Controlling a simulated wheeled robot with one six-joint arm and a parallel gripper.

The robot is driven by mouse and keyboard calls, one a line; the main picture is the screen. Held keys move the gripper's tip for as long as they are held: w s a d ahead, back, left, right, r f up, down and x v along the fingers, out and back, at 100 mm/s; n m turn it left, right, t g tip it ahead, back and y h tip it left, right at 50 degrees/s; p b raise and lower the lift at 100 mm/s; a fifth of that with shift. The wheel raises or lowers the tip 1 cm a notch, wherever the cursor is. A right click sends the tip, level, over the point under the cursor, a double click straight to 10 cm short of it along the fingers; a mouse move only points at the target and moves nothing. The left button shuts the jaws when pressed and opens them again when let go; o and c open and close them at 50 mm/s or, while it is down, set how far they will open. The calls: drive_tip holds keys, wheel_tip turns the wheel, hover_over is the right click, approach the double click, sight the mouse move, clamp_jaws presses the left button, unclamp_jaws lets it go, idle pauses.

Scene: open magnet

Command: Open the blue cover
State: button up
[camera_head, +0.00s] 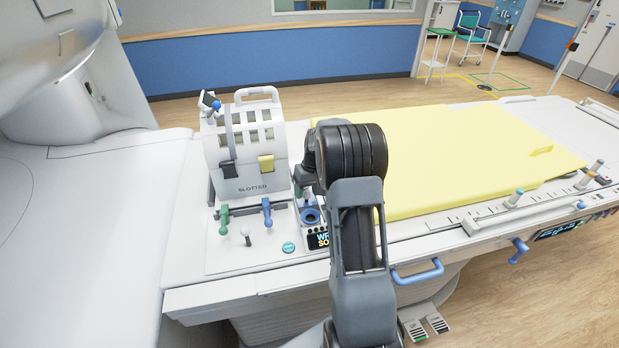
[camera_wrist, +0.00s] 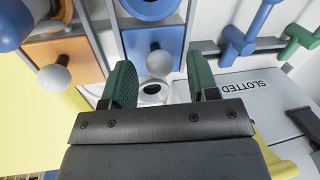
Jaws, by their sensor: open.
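The blue cover (camera_wrist: 140,42) is a flat blue panel with a round white knob (camera_wrist: 159,62) near its lower edge. It lies flat in its frame in the wrist view, apparently closed. My gripper (camera_wrist: 161,72) is open, with one green finger on each side of the knob in the picture. I see nothing held between them, and cannot tell how far the fingers are from the knob. A white ring with a dark centre (camera_wrist: 153,91) shows between the fingers. In the head view my arm hides the gripper, and I cannot make out the cover.
An orange panel (camera_wrist: 60,48) with a white knob is beside the blue cover. A blue ring (camera_head: 311,215) and blue (camera_head: 267,211) and green (camera_head: 224,218) levers stand nearby. The white "SLOTTED" box (camera_head: 245,150) stands behind; a yellow pad (camera_head: 470,150) lies right.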

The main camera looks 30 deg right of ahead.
sight(314, 198)
wheel_tip(314, 198, up, 13)
drive_tip(key=d+b, duration=0.1)
drive_tip(key=d, duration=0.1)
drive_tip(key=shift+d, duration=0.25)
drive_tip(key=shift+f, duration=0.1)
idle(0.4)
